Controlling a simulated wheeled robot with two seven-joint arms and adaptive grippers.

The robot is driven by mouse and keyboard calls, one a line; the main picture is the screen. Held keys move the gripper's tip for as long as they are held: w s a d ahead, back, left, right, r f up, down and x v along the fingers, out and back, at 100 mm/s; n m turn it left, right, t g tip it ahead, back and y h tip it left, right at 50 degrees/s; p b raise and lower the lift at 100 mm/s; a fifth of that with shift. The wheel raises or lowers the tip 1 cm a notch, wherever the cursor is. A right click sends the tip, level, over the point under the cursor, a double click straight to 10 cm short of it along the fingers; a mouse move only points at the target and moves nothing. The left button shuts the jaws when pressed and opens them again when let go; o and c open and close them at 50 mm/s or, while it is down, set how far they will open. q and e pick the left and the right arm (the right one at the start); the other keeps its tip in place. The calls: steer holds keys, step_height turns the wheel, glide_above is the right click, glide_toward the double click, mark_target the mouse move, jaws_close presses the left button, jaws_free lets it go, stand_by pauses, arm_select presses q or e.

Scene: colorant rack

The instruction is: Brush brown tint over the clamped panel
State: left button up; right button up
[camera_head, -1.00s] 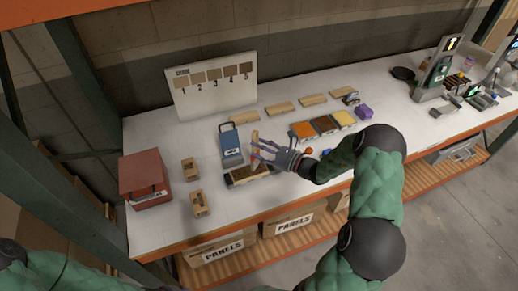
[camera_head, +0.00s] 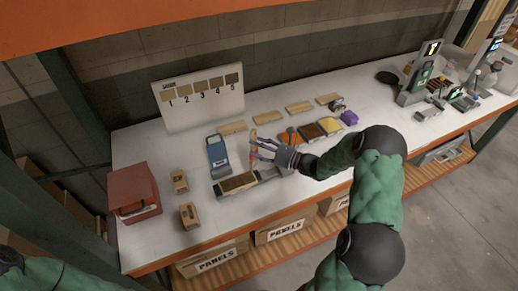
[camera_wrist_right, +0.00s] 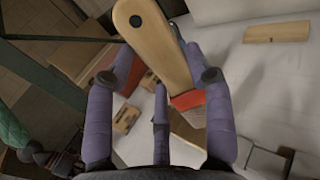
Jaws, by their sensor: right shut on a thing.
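My right gripper (camera_head: 264,150) is shut on a brush with a pale wooden handle (camera_head: 253,134). In the wrist view, the handle (camera_wrist_right: 158,38) rises between the purple fingers (camera_wrist_right: 165,82), with a red band (camera_wrist_right: 186,100) below it. The panel (camera_head: 238,183) lies in a low grey clamp (camera_head: 268,174) at the bench front, and its visible face is brown. The brush is above and beside the panel's right end; I cannot tell whether its bristles touch anything. My left gripper is out of view.
A blue-topped device (camera_head: 217,150) stands just behind the panel. A red box (camera_head: 133,192) and wooden blocks (camera_head: 180,181) are to the left. A numbered sample board (camera_head: 198,97) stands at the back, with pale boards (camera_head: 266,117) along the bench. The front left bench top (camera_head: 150,240) is clear.

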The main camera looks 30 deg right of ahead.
mark_target(254, 139)
steer(key=shift+a+r+p, duration=0.1)
steer(key=shift+r+p, duration=0.75)
steer(key=shift+r, duration=0.8)
steer(key=shift+f, duration=0.1)
